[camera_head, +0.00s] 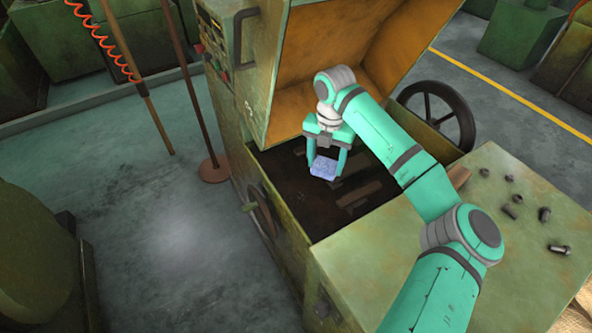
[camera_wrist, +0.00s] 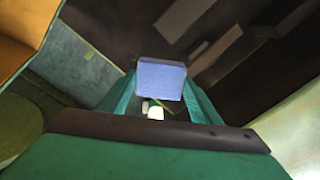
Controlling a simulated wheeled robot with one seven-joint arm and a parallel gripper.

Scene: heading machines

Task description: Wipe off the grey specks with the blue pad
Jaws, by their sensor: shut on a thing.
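My gripper (camera_head: 325,166) is shut on the blue pad (camera_head: 323,167), over the dark open well of the green machine (camera_head: 370,265). In the wrist view the blue pad (camera_wrist: 161,80) sits between the two green fingers, with the dark well behind it. I cannot tell whether the pad touches anything below. Brown bar-like shapes (camera_head: 360,193) lie in the well. I cannot make out grey specks in either view; the well is dark and part of it is hidden by my arm.
The machine's raised lid (camera_head: 350,60), orange inside, stands behind my gripper. Several dark bolts (camera_head: 513,210) lie on the flat green top at the right. A handwheel (camera_head: 437,112) is at the back right. A brown pole on a round foot (camera_head: 214,168) stands left.

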